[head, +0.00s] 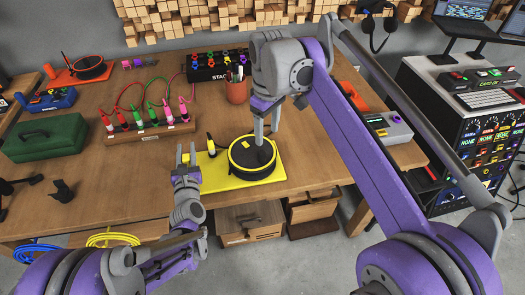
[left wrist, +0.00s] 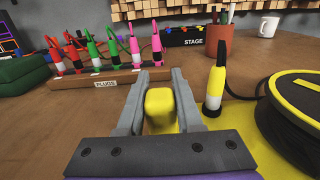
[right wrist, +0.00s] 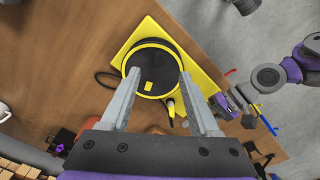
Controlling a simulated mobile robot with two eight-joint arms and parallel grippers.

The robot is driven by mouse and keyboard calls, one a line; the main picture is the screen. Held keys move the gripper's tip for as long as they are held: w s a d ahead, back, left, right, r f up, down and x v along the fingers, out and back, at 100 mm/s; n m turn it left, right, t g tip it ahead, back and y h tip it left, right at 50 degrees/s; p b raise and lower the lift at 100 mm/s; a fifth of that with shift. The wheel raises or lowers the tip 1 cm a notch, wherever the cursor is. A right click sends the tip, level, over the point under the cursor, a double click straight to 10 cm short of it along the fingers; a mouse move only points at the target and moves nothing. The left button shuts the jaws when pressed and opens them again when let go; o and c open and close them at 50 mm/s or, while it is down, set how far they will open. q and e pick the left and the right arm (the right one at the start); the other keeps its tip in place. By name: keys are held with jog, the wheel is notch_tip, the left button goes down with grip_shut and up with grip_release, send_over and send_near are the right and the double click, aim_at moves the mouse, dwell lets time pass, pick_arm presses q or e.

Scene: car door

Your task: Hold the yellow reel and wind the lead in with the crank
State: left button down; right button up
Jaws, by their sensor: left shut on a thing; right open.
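The yellow reel (head: 254,170) is a black drum with yellow rims on a yellow base plate (head: 212,178) at the bench's front edge. It also shows in the right wrist view (right wrist: 149,70), with a small yellow patch on its top; I cannot clearly make out the crank. A dark lead (right wrist: 106,80) loops out beside the reel. My left gripper (head: 186,160) is shut on the yellow grip block (left wrist: 160,105) at the plate's left end. My right gripper (head: 265,135) is open, pointing down over the drum.
A plug rack (head: 150,134) with several coloured plugs stands behind and left. A pen cup (head: 236,91) and a black stage box (head: 217,66) are behind the reel. A green case (head: 45,138) lies at far left. The bench's front edge lies close below the reel.

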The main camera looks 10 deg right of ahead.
aim_at(262, 153)
jog(key=shift+n+g, duration=0.3)
jog(key=shift+n, duration=0.1)
jog(key=f, duration=0.3)
jog(key=w+f, duration=0.1)
jog(key=f, duration=0.3)
jog(key=w+a+f, duration=0.1)
jog(key=f, duration=0.3)
jog(key=shift+f, duration=0.15)
jog(key=shift+c, duration=0.4)
grip_shut()
